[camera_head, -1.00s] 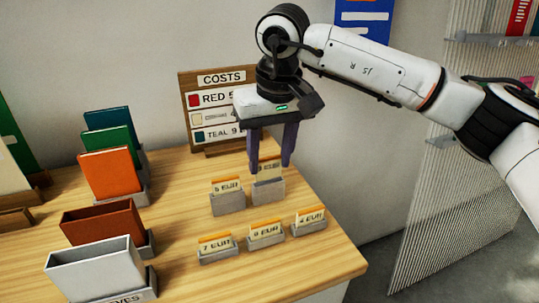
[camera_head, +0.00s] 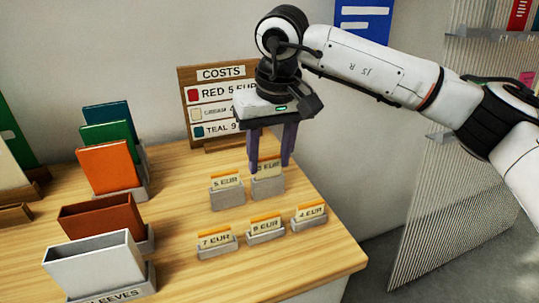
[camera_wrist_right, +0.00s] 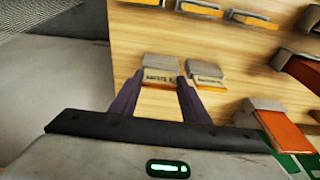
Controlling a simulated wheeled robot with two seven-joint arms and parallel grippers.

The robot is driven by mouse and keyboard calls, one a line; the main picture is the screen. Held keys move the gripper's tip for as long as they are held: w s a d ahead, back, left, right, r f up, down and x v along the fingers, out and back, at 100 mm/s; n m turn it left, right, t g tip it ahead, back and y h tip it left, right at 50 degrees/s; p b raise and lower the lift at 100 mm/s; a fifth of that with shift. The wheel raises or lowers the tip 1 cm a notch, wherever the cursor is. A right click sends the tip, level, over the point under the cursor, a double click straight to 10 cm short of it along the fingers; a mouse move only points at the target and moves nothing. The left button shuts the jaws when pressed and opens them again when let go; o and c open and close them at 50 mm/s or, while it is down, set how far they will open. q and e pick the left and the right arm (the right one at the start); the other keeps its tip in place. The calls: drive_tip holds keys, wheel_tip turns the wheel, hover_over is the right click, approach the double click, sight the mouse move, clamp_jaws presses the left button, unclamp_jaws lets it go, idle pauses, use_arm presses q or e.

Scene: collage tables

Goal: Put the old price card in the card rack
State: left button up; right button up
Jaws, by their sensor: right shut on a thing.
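My right gripper (camera_head: 269,170) points down over the back right of several small grey card holders on the wooden table. Its dark fingers are shut on a cream price card (camera_head: 267,167) with an orange strip, at the card's two sides. The card stands in or just above its grey holder (camera_head: 268,187); I cannot tell whether it is lifted. In the right wrist view the card (camera_wrist_right: 158,82) lies between the fingertips. Its price is partly hidden. A "5 EUR" card (camera_head: 226,181) stands in the holder to the left. My left gripper is out of view.
Cards reading 7 EUR (camera_head: 215,241) and others stand in the front holders. A COSTS board (camera_head: 185,120) stands close behind the gripper. Coloured sleeves (camera_head: 108,168) fill stands at left. The table's right edge (camera_head: 345,270) is near; a ribbed panel (camera_head: 440,200) stands beyond.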

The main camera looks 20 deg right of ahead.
drive_tip(key=shift+f, duration=0.1)
drive_tip(key=shift+f+b, duration=0.3)
drive_tip(key=shift+f, duration=0.2)
drive_tip(key=o, duration=1.1)
drive_tip(key=shift+o, duration=0.4)
drive_tip(key=o, duration=0.3)
drive_tip(key=shift+r, duration=0.1)
